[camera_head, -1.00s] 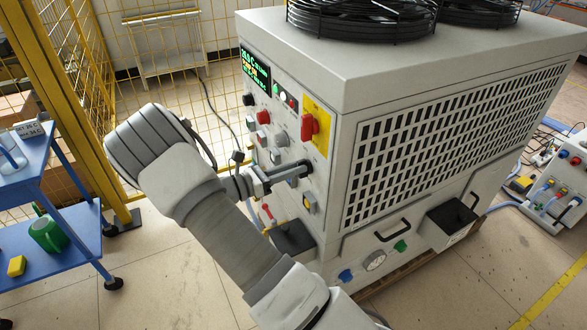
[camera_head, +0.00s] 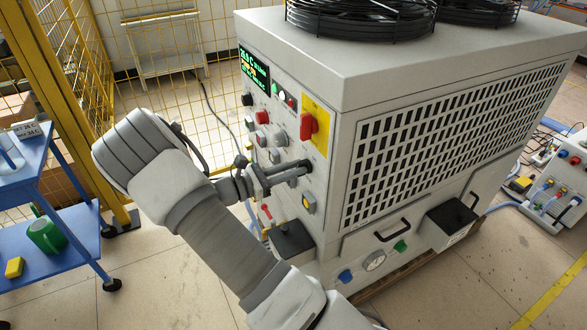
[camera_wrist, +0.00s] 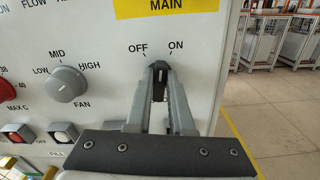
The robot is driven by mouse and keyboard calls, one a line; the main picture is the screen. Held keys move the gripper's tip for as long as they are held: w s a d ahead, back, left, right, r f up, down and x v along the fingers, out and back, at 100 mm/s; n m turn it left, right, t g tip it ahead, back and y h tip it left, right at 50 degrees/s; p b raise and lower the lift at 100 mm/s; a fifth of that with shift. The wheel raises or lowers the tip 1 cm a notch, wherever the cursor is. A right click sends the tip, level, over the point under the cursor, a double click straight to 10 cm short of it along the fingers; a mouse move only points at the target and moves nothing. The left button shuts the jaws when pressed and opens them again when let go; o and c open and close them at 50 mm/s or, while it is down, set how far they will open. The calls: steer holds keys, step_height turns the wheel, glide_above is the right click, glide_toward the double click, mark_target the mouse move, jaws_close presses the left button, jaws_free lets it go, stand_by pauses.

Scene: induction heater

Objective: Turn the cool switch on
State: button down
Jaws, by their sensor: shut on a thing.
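A black rotary switch (camera_wrist: 159,73) sits below the OFF and ON marks on the white panel in the wrist view. Its light pointer line is near upright, between the two marks. Any name label for it is hidden. My gripper (camera_wrist: 160,84) has its two grey fingers closed around the switch, one on each side. In the head view my gripper (camera_head: 300,168) reaches from the left to the front panel of the large white machine (camera_head: 345,120), and its fingers cover most of the switch.
A yellow plate with a red main switch (camera_head: 308,126) is above my gripper. A grey fan knob (camera_wrist: 65,84) and lit push buttons (camera_wrist: 62,132) lie to its left. A blue cart (camera_head: 45,205) and yellow fence stand at the left.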

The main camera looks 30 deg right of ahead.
steer(key=c, duration=0.8)
jaws_free()
steer(key=shift+a, duration=0.15)
steer(key=a+p, duration=0.1)
steer(key=a, duration=1.6)
steer(key=shift+s+a, duration=0.15)
steer(key=shift+s, duration=0.2)
